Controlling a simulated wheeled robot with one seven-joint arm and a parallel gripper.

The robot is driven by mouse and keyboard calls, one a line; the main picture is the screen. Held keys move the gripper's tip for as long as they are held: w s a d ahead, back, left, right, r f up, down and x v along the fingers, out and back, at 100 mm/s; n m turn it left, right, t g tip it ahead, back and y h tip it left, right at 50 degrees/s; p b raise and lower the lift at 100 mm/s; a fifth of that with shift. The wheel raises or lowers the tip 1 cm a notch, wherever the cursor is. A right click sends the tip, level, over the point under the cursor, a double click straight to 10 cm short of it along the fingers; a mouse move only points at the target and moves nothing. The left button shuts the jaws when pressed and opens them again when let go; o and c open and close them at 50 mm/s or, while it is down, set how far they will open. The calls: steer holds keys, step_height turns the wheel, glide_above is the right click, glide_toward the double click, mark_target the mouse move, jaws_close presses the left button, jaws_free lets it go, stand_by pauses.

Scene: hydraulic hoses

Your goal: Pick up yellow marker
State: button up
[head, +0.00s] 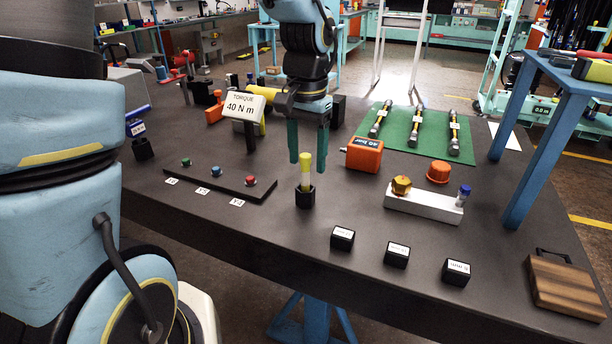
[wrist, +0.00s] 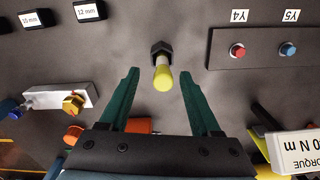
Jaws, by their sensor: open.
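The yellow marker (head: 305,170) stands upright in a black hexagonal holder (head: 305,197) near the front edge of the dark table. In the wrist view the marker (wrist: 163,76) rises from the holder (wrist: 161,48) toward the camera. My gripper (head: 307,161) points down above the holder, with its green fingers apart on either side of the marker's top in the head view. In the wrist view my gripper (wrist: 160,78) is open, with the marker between the finger lines and a clear gap on each side. Nothing is held.
A button strip (head: 222,180) lies left of the holder. An orange 40 bar block (head: 364,155) and a white block (head: 423,202) stand to the right. Several small black labelled blocks (head: 397,255) line the front. A torque sign (head: 244,107) stands behind. A blue stand (head: 543,130) is at right.

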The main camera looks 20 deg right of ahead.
mark_target(305, 181)
step_height(305, 181, down, 4)
steer(key=shift+w+a+f+p, duration=0.1)
steer(key=shift+a+f+p, duration=0.1)
steer(key=shift+p, duration=0.2)
jaws_close()
stand_by(0.3)
